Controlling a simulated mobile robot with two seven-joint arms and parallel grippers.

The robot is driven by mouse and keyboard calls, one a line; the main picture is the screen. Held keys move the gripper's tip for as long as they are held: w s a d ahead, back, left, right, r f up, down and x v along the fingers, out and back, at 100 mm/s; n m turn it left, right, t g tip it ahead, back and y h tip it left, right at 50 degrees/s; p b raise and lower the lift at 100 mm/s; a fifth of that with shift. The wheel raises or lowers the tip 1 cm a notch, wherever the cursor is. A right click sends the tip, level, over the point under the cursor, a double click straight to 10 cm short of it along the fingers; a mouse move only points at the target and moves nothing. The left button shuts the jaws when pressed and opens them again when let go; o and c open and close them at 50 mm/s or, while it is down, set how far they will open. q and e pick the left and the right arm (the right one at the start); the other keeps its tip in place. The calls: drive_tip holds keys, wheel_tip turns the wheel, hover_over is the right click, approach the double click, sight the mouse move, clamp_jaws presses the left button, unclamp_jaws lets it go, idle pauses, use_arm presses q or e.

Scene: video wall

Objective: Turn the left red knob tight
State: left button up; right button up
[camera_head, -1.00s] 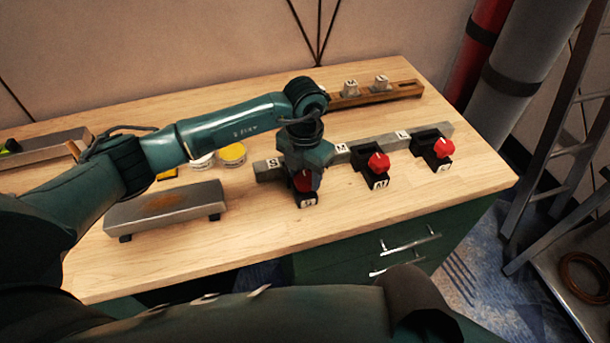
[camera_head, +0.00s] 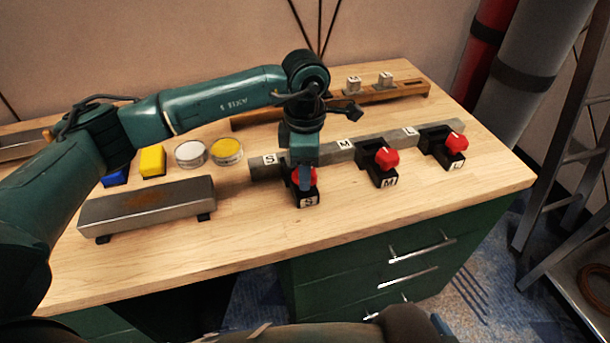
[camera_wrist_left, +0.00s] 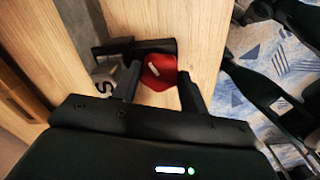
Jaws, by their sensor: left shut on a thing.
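The left red knob (camera_head: 311,177) sits on a black block marked S (camera_head: 308,200) at the left end of the grey bar (camera_head: 268,175). My left gripper (camera_head: 304,178) reaches down over this block and is shut on the knob, covering part of it in the head view. In the left wrist view the red knob (camera_wrist_left: 159,72) shows between the two dark fingers (camera_wrist_left: 160,88), with a pale mark on its face. Two more red knobs, the M one (camera_head: 387,158) and the L one (camera_head: 456,143), sit farther right, untouched. My right gripper is not in view.
A grey metal plate on feet (camera_head: 150,205) lies left of the gripper. Behind it are a yellow block (camera_head: 153,160), a blue block (camera_head: 117,178) and two round tins (camera_head: 227,152). A wooden rack (camera_head: 410,92) stands at the back. The table front is clear.

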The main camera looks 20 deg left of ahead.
use_arm(q)
drive_tip(key=shift+f+m+b, duration=0.15)
drive_tip(key=shift+m+b, duration=0.55)
drive_tip(key=shift+m, duration=0.3)
drive_tip(key=shift+m+b, duration=0.35)
drive_tip(key=shift+m, duration=0.05)
drive_tip(key=m+b, duration=0.2)
drive_tip(key=m, duration=0.2)
drive_tip(key=shift+r+m+b, duration=0.2)
drive_tip(key=shift+m+b, duration=0.15)
drive_tip(key=shift+m, duration=0.05)
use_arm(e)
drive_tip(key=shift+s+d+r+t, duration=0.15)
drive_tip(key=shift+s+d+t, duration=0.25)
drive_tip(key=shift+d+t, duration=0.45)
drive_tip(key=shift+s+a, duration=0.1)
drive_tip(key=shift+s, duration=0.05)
use_arm(q)
drive_tip(key=o, duration=1)
drive_tip(key=shift+c, duration=0.2)
